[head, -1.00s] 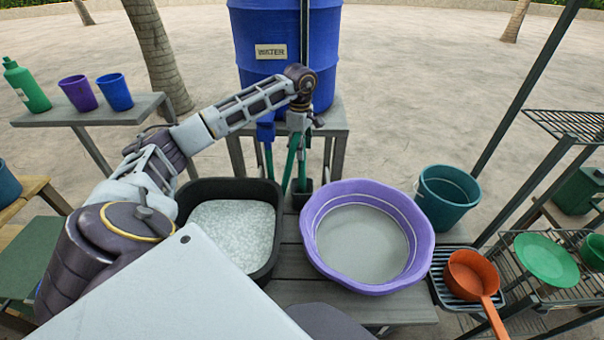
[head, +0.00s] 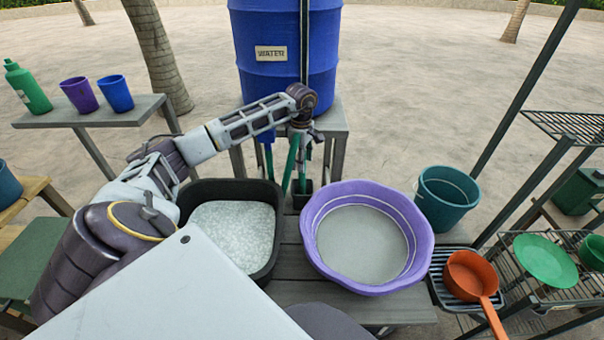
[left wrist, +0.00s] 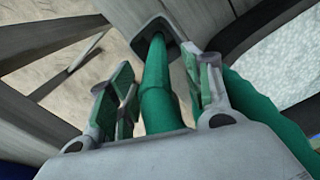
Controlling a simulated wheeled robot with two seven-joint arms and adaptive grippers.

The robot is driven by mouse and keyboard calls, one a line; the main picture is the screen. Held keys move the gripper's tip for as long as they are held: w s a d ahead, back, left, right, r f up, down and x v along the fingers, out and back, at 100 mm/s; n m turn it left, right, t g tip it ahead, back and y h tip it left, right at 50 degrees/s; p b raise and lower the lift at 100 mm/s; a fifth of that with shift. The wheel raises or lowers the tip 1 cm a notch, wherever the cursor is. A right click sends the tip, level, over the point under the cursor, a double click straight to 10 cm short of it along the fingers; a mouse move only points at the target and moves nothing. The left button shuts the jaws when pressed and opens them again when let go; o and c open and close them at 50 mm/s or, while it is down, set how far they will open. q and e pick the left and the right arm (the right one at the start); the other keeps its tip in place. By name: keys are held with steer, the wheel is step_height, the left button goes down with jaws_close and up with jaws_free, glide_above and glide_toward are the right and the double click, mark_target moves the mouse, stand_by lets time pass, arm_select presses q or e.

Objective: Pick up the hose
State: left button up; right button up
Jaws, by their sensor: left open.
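The green hose (head: 290,165) hangs below the front of the blue water barrel, partly hidden behind my left arm. In the left wrist view the hose (left wrist: 157,85) runs between the two fingers, and its lower end sits in a small dark square holder (left wrist: 155,32). A second, wider green length (left wrist: 262,115) lies just outside the right finger. My left gripper (left wrist: 163,72) is open, with its fingers on either side of the hose; whether they touch it I cannot tell. In the head view this gripper (head: 303,138) is small and partly hidden. My right gripper is not in view.
The blue barrel (head: 275,58) stands close behind the gripper. A black tub (head: 268,258) of pale granules and a purple basin (head: 422,240) stand in front. A teal bucket (head: 447,200) and an orange dipper (head: 470,272) are to the right. Cups stand on the left shelf (head: 90,118).

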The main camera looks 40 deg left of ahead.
mark_target(302, 180)
arm_select(q)
steer(key=f, duration=0.4)
steer(key=shift+w+p, duration=0.2)
steer(key=shift+p, duration=0.1)
steer(key=shift+c, duration=0.4)
steer(key=shift+r, duration=0.1)
steer(key=c, duration=0.9)
